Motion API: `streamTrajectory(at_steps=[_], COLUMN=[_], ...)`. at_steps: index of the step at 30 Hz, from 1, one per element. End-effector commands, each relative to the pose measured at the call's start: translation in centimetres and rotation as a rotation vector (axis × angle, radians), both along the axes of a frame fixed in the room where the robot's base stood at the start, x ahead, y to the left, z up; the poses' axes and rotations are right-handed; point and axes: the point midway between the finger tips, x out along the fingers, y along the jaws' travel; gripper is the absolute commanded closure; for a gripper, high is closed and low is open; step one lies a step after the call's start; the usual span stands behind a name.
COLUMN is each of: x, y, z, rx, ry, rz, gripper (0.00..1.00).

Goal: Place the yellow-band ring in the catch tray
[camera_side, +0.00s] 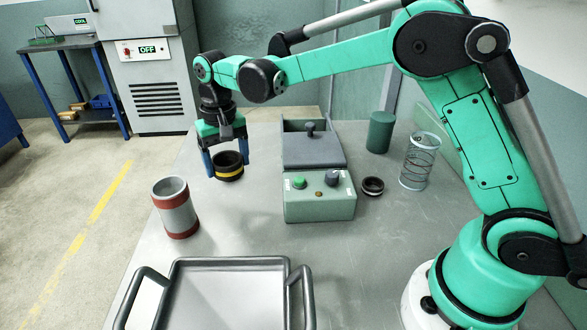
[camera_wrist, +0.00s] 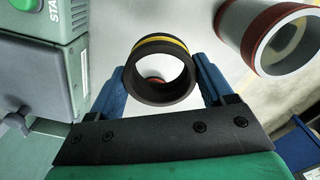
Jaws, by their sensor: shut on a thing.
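The yellow-band ring (camera_side: 229,173) is black with a yellow stripe. My gripper (camera_side: 226,161) is shut on it, with blue fingers on both sides, and holds it to the left of the grinder. The ring looks raised above the table, but the exact gap is hard to tell. In the wrist view the ring (camera_wrist: 143,88) sits between the two fingertips of my gripper (camera_wrist: 160,78), its open bore facing the camera. The catch tray, taken here as the grey tray (camera_side: 230,263) with two side handles, lies at the table's front. Its visible floor is empty.
A grey cylinder with red bands (camera_side: 177,213) stands between ring and tray, slightly left. The green grinder box (camera_side: 318,203) is to the right. Beyond it are a dark ring with a pale band (camera_side: 373,186), a green cylinder (camera_side: 381,132) and a wire coil (camera_side: 419,160).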

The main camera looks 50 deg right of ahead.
Motion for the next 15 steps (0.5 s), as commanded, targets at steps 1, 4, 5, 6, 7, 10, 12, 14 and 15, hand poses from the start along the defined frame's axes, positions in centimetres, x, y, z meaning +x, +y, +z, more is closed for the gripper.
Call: streamTrajectory(at_steps=[1,4,5,6,7,10,12,14,15], x=[0.0,0.0,0.0,-0.1,0.0,0.0,0.0,0.0,0.0], y=[0.0,0.0,0.0,0.0,0.0,0.0,0.0,0.0,0.0], z=[1.7,4.6,5.4,6.4,7.1,9.0,9.9,10.6,10.9], rx=[0.0,0.0,0.0,0.0,0.0,0.0,0.0,0.0,0.0], ry=[0.0,0.0,0.0,0.0,0.0,0.0,0.0,0.0,0.0], rz=[0.0,0.0,0.0,0.0,0.0,0.0,0.0,0.0,0.001], gripper=[0.99,0.99,0.99,0.99,0.99,0.99,0.99,0.99,0.99])
